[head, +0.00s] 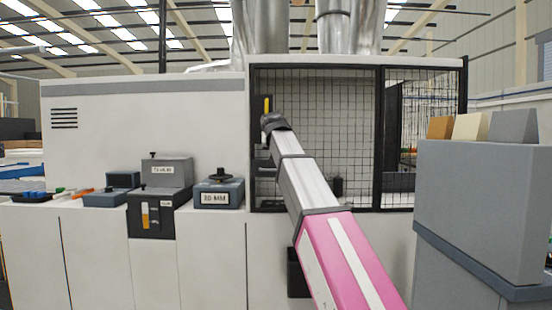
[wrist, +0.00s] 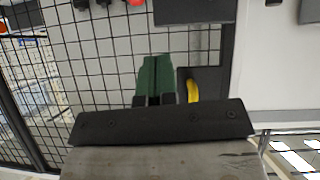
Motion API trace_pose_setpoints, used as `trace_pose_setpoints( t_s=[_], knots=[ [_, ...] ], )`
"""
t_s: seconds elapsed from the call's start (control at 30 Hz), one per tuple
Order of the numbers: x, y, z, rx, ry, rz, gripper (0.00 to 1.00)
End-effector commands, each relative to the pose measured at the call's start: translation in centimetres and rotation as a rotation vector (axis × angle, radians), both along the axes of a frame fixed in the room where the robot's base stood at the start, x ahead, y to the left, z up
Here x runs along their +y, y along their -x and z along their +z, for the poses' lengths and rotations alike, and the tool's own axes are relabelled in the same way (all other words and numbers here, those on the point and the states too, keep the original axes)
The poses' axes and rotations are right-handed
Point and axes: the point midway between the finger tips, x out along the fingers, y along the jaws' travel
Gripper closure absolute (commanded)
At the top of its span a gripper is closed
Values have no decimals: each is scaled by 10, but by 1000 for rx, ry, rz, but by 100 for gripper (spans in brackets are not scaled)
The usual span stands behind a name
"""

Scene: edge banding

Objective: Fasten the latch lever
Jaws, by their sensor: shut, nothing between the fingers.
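The latch lever (head: 267,105) is a small yellow handle on the dark left post of the mesh guard door (head: 336,110) and stands about upright in the head view. In the wrist view the yellow lever (wrist: 193,91) is just right of my fingers, against a dark plate (wrist: 211,82). My gripper (wrist: 155,78) has green fingers that are together with nothing between them. The fingers look beside the lever, not around it; I cannot tell whether they touch it. In the head view my arm's dark end hides the fingers and the area just below the lever.
The guard's wire mesh lies close in front of my fingers. A grey unit (head: 219,193) marked 20 MM and a dark control box (head: 152,210) stand on the cabinet to the left. A grey block (head: 480,210) stands at the right. A red knob (wrist: 135,3) shows in the wrist view.

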Motion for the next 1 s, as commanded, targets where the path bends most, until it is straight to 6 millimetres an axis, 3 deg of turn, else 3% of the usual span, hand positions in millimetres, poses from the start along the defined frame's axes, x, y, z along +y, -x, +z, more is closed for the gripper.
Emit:
trace_pose_setpoints(
  t_s=[0.1,0.3,0.8,0.9,1.0],
  knots=[
    [0,18,11,-1,0,0,100],
    [1,31,20,0,0,0,100],
    [1,33,22,0,1,-1,100],
    [0,32,16,6,1,-1,100],
    [-4,30,-5,29,6,0,100]
  ],
)
